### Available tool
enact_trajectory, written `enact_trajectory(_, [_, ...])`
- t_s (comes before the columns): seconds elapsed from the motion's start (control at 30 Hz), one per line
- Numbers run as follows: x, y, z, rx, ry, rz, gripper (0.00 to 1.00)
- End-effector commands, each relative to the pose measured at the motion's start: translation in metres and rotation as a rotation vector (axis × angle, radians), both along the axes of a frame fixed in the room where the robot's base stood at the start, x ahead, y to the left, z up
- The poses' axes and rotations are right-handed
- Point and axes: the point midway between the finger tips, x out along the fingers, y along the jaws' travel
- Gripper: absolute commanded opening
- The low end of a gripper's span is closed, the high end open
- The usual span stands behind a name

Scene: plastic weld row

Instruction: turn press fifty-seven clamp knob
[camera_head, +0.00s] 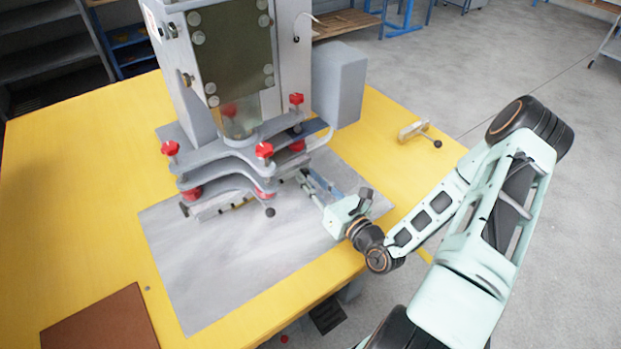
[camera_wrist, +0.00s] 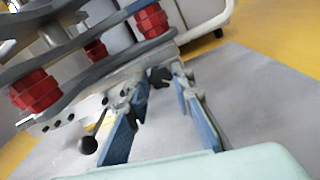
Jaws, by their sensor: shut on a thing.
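The press (camera_head: 235,115) stands on the yellow table with stacked grey plates at its lower front. My gripper (camera_head: 310,180) reaches in low from the right, beside the lower plate and just above the grey mat. In the wrist view its blue fingers (camera_wrist: 164,88) are closed in around a small dark knob (camera_wrist: 159,75) at the edge of the press's lower bar. The fingers hide the knob in the head view. I cannot read any press number.
A lever with a black ball (camera_head: 270,212) sticks out left of my gripper; it also shows in the wrist view (camera_wrist: 88,145). Red knobs (camera_head: 264,150) top the plates. A loose handled part (camera_head: 415,131) lies at right. The grey mat (camera_head: 215,265) is clear in front.

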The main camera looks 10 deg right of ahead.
Motion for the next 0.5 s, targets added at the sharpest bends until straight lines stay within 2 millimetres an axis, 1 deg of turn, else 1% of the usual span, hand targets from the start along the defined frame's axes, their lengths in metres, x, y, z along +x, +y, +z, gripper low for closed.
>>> enact_trajectory(0.17, [-0.0001, -0.0003, 0.002, 0.056, 0.024, -0.001, 0.0])
enact_trajectory(0.5, [0.0, -0.0007, 0.0025, 0.269, 0.113, -0.001, 0.0])
